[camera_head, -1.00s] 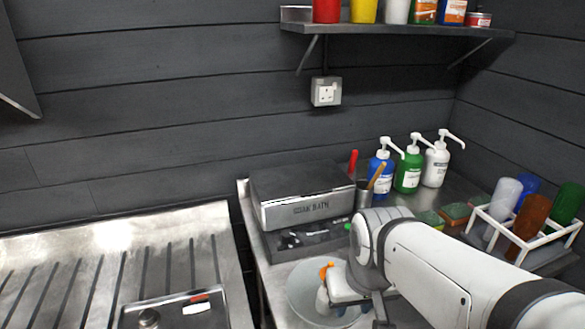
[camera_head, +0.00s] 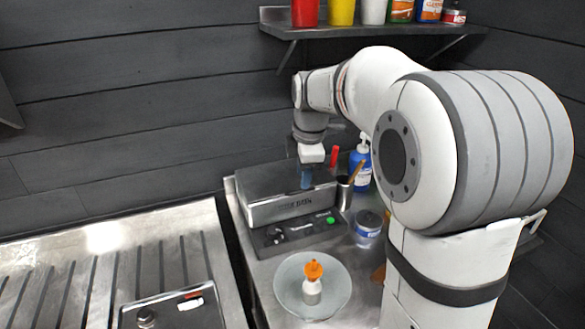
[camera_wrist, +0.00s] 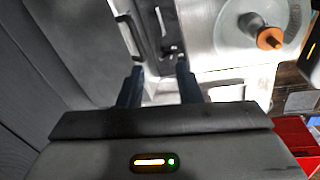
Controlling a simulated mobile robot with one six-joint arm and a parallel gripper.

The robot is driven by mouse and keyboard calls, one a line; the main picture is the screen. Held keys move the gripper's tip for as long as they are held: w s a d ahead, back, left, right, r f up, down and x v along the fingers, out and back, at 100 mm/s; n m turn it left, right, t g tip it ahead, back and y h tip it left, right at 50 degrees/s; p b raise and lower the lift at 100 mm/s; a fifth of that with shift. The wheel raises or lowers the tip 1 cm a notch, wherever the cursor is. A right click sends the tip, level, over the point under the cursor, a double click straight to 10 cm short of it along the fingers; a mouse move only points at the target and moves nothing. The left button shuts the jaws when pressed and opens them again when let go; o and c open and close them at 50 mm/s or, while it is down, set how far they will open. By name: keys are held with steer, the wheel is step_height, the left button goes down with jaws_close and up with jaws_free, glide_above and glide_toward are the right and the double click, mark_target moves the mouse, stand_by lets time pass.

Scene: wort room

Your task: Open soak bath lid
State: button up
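The soak bath (camera_head: 250,213) is a grey metal box with "SOAK BATH" lettering on its front, standing on the steel counter at the wall. Its lid (camera_head: 262,180) looks closed and flat. A dark control panel (camera_head: 283,237) with a green light sits at its front. My gripper (camera_head: 306,183) points down over the right part of the lid and hides some of it. In the wrist view my gripper (camera_wrist: 160,84) has its two dark fingers apart with nothing between them. A dark handle-like bar (camera_wrist: 130,36) shows just ahead of the fingers. I cannot tell whether they touch the lid.
An orange-capped bottle (camera_head: 312,285) stands on a round pale dish (camera_head: 340,283) in front of the bath. A cup (camera_head: 344,190) with red and wooden handles, a blue bottle (camera_head: 360,165) and a tub (camera_head: 368,228) stand close right. A ribbed steel drainer (camera_head: 110,275) is left.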

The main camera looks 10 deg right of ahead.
mark_target(299, 192)
steer(key=w+f, duration=0.1)
steer(key=f, duration=0.1)
steer(key=w+f+n+p, duration=0.1)
steer(key=w+f, duration=0.1)
steer(key=w+f+n, duration=0.1)
steer(key=f, duration=0.2)
steer(key=shift+w+a, duration=0.2)
steer(key=shift+w, duration=0.05)
steer(key=shift+c, duration=0.2)
jaws_close()
steer(key=shift+d+r, duration=0.1)
stand_by(0.4)
